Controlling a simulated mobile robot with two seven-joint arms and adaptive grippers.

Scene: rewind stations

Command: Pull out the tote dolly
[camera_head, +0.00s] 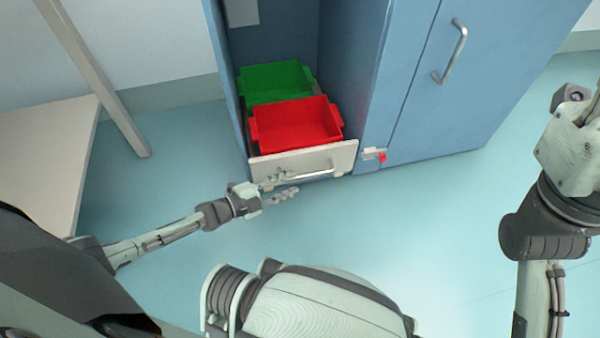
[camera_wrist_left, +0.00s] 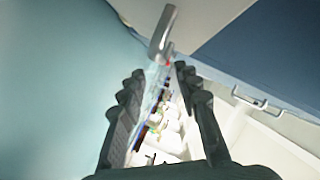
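The tote dolly has a cream front panel (camera_head: 262,167) and stands in the open bay of a blue cabinet. A red tote (camera_head: 295,127) sits at its front and a green tote (camera_head: 275,82) behind. A silver bar handle (camera_head: 318,174) runs across the panel. My left gripper (camera_head: 285,185) is open and empty, its fingertips spread at the handle's left end; I cannot tell whether they touch it. In the left wrist view the open fingers (camera_wrist_left: 153,100) point toward a silver bar (camera_wrist_left: 162,35) beyond their tips. My right gripper is not in view.
A red latch (camera_head: 382,157) sits on the cabinet right of the bay. The closed blue door at right has a silver handle (camera_head: 452,52). A pale table (camera_head: 45,150) and a slanted post (camera_head: 125,125) stand at left. The teal floor (camera_head: 440,240) before the cabinet is clear.

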